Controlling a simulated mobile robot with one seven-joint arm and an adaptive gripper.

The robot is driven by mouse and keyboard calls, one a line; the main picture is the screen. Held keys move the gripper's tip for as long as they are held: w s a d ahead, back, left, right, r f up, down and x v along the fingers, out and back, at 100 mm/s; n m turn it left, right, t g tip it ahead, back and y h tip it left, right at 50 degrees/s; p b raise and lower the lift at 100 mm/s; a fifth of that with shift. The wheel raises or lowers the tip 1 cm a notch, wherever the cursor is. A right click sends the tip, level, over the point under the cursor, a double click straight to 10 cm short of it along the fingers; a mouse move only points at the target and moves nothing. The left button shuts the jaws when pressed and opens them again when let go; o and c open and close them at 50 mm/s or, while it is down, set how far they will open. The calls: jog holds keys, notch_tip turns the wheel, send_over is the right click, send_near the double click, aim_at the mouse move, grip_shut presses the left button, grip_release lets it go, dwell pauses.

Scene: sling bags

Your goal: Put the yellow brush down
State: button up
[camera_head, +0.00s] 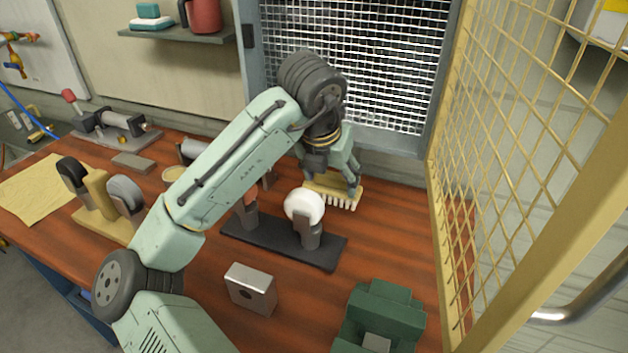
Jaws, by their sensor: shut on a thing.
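The yellow brush (343,190) has a yellow back and pale bristles that point down. It is at the back of the wooden workbench, behind the dark stand. My gripper (338,183) points down from above and is shut on the brush. The brush looks very low, at or just above the bench top; I cannot tell whether the bristles touch it. My arm and gripper fingers hide part of the brush's left end.
A dark stand (265,246) with a white round pad (304,205) is just in front of the brush. A metal block (251,288) and a green fixture (382,318) sit nearer. A yellow mesh panel (440,200) borders the right. Bare wood (400,240) lies right of the brush.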

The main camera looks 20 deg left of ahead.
aim_at(314, 179)
jog(key=a+f, duration=0.1)
jog(key=w+a+b, duration=0.1)
jog(key=w+a+f, duration=0.1)
jog(key=a, duration=0.1)
jog(key=shift+a+f+b, duration=0.1)
jog(key=shift+f+b, duration=0.2)
jog(key=shift+f, duration=0.05)
jog(key=shift+s, duration=0.1)
jog(key=o, duration=1)
jog(key=shift+f, duration=0.2)
jog(key=p+v, duration=0.2)
jog(key=v, duration=0.9)
jog(key=shift+s+f+p, duration=0.2)
jog(key=shift+s+p, duration=0.15)
